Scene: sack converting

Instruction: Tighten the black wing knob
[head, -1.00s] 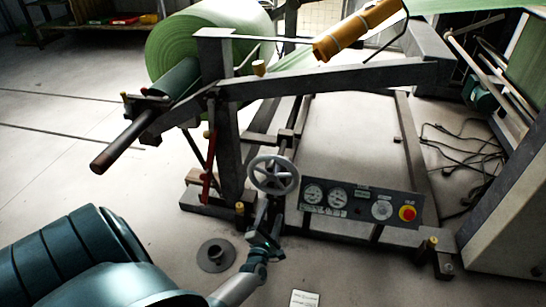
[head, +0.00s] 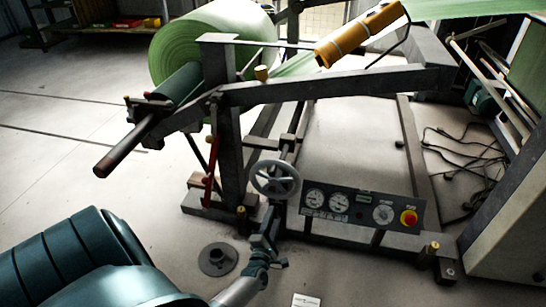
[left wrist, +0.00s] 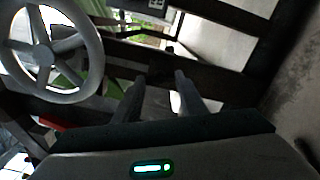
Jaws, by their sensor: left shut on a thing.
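My left gripper (head: 268,241) reaches in from the lower left in the head view, just below the grey handwheel (head: 275,180) at the front of the unwind stand. Its two fingers also show in the left wrist view (left wrist: 157,98), with a small gap between them. They are shut on a small dark part at the stand's front, which I take to be the black wing knob. The knob's shape is mostly hidden by the fingers and shadow, so its angle cannot be told. The handwheel also shows at the upper left of the left wrist view (left wrist: 92,75). My right gripper is not in view.
A panel with gauges (head: 362,208) and a red stop button (head: 408,217) sits right of the gripper. A green roll (head: 205,45) hangs on the stand above. A round dark base (head: 217,259) lies on the floor left of my wrist. Cables (head: 465,150) lie at the right.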

